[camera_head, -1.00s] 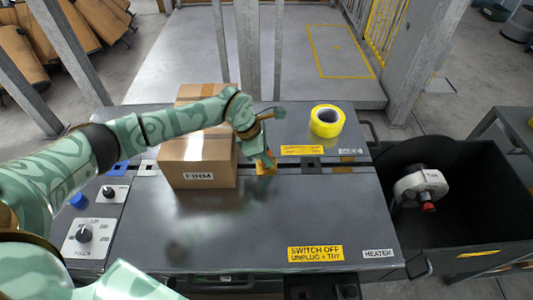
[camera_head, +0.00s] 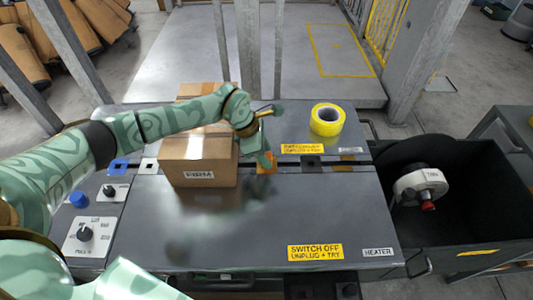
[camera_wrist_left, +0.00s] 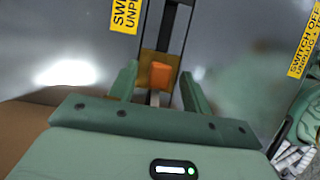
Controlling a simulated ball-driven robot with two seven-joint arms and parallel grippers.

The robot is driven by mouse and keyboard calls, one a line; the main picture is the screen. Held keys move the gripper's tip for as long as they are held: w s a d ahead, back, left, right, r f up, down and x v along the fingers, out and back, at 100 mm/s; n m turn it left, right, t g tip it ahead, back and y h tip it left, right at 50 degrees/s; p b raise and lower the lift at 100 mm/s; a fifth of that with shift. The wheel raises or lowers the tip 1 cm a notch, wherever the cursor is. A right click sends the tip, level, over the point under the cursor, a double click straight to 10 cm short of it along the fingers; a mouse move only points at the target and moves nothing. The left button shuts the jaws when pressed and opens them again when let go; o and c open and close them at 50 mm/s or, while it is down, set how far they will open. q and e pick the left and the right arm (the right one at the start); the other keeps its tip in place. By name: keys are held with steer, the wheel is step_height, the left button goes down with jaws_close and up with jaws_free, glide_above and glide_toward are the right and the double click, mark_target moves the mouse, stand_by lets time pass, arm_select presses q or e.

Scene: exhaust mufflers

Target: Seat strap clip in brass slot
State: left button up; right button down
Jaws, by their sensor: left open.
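The orange strap clip (camera_head: 266,161) is at the brass slot plate (camera_wrist_left: 147,66), in the dark channel across the bench. In the left wrist view the orange clip (camera_wrist_left: 161,74) lies over the brass plate, between and just beyond my fingertips. I cannot tell how deep it sits. My left gripper (camera_wrist_left: 158,80) is open, with a gap between each finger and the clip. In the head view my left gripper (camera_head: 266,154) points down just above the brass slot and partly hides it. My right gripper is not in view.
A cardboard box (camera_head: 198,160) stands close left of my left gripper. A yellow tape roll (camera_head: 326,119) is at the back right. Blue (camera_head: 118,167), white (camera_head: 148,166) and black (camera_head: 311,162) slot plates line the channel. The front bench top (camera_head: 270,215) is clear.

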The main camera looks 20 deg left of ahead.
arm_select(q)
steer(key=p+v, duration=0.4)
steer(key=v, duration=1.1)
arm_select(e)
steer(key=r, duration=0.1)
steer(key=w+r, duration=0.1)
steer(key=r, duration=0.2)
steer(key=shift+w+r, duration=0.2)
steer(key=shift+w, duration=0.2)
